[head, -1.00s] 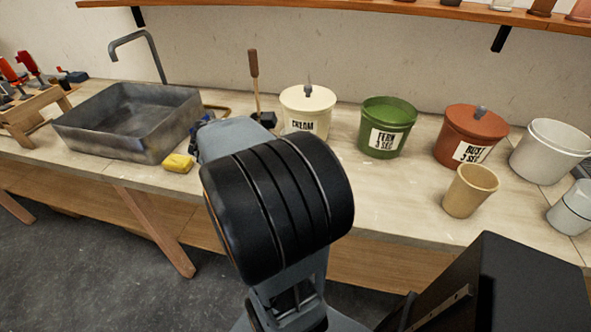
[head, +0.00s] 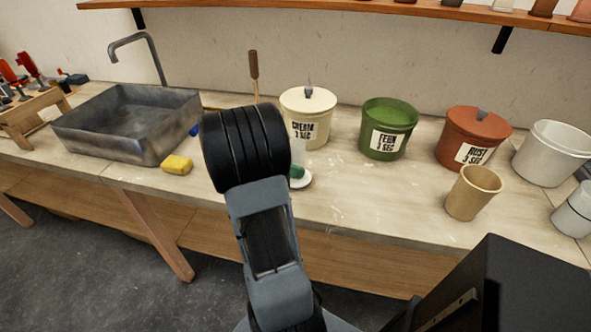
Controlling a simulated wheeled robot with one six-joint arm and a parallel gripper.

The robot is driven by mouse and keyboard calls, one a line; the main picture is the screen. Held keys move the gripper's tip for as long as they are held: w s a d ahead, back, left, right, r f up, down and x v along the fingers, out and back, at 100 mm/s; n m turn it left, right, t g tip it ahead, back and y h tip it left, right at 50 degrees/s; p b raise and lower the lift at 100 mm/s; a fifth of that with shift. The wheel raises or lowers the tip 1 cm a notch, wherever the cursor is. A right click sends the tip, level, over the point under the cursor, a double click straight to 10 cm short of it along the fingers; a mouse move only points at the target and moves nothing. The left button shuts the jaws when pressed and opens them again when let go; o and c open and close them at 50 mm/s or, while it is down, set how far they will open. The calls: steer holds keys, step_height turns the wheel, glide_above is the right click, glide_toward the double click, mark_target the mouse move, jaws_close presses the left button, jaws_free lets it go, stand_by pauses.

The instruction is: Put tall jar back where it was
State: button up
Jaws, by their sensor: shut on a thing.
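My gripper is hidden behind the black and grey links of my own arm, so I see neither its fingers nor what they hold. No thing in view can be surely told as the tall jar. A tan tapered cup (head: 472,193) stands upright and open-topped near the front of the bench at right. A small green thing (head: 296,172) with a white round edge (head: 302,182) shows just right of my arm, partly hidden. A small blue bit (head: 195,130) shows at my arm's left edge; I cannot tell what it is.
A cream lidded bucket (head: 306,115), a green open bucket (head: 387,128), a rust lidded bucket (head: 472,136) and a white bucket (head: 551,152) line the bench back. A grey basin (head: 128,122) and yellow sponge (head: 176,165) are left. A shelf (head: 400,10) hangs above.

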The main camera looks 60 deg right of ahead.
steer(key=shift+f, duration=0.65)
steer(key=o, duration=1.1)
steer(key=shift+f, duration=0.1)
